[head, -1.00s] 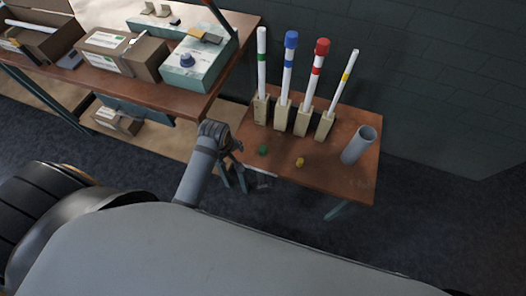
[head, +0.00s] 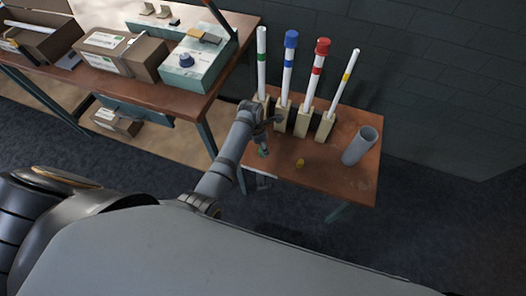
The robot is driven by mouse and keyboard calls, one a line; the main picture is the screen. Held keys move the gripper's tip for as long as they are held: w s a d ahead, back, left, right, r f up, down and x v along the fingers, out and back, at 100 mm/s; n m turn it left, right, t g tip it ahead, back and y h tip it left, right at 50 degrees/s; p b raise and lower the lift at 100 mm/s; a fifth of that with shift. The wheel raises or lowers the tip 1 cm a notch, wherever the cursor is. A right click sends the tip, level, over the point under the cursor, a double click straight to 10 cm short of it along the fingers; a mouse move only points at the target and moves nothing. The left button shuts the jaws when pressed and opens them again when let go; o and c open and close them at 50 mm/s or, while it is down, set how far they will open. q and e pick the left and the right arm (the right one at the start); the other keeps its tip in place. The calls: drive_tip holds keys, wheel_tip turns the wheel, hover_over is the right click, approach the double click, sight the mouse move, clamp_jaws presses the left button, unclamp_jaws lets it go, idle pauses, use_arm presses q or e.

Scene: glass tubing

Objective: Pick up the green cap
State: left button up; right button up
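A white tube with a green band (head: 262,58) stands uncapped in a wooden block behind the gripper. My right gripper is not in view.
A yellow cap (head: 300,163) lies right of the green one. Tubes with a blue cap (head: 291,39) and a red cap (head: 322,47), and a thin yellow-banded tube (head: 347,75), stand in blocks behind. A grey cylinder (head: 360,146) stands at the right.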

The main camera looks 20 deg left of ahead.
use_arm(q)
drive_tip(key=f, duration=0.3)
drive_tip(key=w+f+b, duration=0.1)
drive_tip(key=f, duration=0.1)
drive_tip(key=shift+d+f, duration=0.25)
drive_tip(key=shift+f, duration=0.1)
drive_tip(key=shift+s, duration=0.1)
drive_tip(key=c, duration=0.8)
